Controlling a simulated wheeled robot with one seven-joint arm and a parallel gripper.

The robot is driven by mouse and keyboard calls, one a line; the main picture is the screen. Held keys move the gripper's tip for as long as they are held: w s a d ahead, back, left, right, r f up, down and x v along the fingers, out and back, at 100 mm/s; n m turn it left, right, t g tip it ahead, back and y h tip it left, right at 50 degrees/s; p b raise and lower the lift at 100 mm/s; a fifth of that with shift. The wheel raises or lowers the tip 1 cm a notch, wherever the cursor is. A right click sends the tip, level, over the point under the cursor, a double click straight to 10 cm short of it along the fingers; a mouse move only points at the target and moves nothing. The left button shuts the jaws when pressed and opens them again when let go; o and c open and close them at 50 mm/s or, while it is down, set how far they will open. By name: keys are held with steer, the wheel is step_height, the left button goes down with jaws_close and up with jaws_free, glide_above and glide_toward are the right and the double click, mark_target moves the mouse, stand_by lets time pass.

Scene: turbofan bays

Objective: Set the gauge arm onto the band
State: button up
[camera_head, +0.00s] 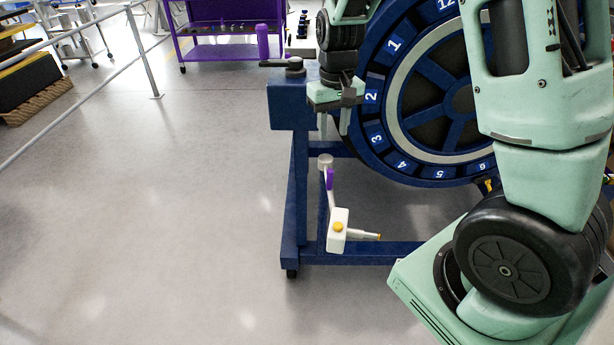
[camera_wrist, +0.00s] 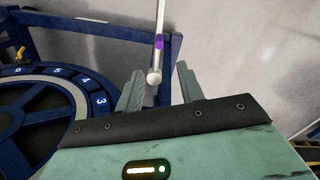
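The gauge arm is a thin white rod with a purple grip section (camera_head: 330,180), a pale ball-like top end, and a white block with a yellow knob at its lower end. A short probe sticks out to the right from the block. It stands in front of the blue stand, below my gripper (camera_head: 334,122). In the wrist view the purple section (camera_wrist: 158,42) and ball end show beyond and between my fingertips (camera_wrist: 158,82). My gripper is open and empty, its fingers apart from the ball. The band appears to be the pale ring (camera_head: 396,110) on the numbered blue wheel.
The blue stand (camera_head: 296,190) carries the wheel and has a low foot rail. A purple cart (camera_head: 225,45) stands behind. The floor at left is clear up to a railing.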

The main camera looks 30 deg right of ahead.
mark_target(329, 188)
step_height(329, 188, down, 17)
steer(key=shift+d+f, duration=0.1)
steer(key=shift+f, duration=0.05)
stand_by(0.4)
jaws_close()
